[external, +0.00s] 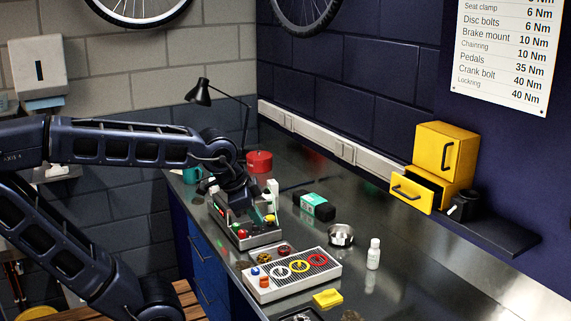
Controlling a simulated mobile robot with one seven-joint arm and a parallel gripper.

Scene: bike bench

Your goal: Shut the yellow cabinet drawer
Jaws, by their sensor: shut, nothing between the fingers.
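The yellow cabinet (446,153) stands on a dark wall shelf at the right, its upper door with a black handle closed. Its lower yellow drawer (411,194) is pulled out toward the bench, with the dark inside showing behind its front. My gripper (243,212) points down at the far left part of the bench, over a tray with coloured knobs. It is shut and empty, well to the left of the drawer and not touching it. Its fingertips are small and partly lost against the dark background.
A black object (464,206) stands beside the cabinet on the shelf (512,236). Below on the bench are a white bottle (373,254), a metal bowl (341,235), a green-and-black box (318,207), a tray with coloured rings (292,272) and a yellow cloth (328,298). A black lamp (200,92) stands behind my arm.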

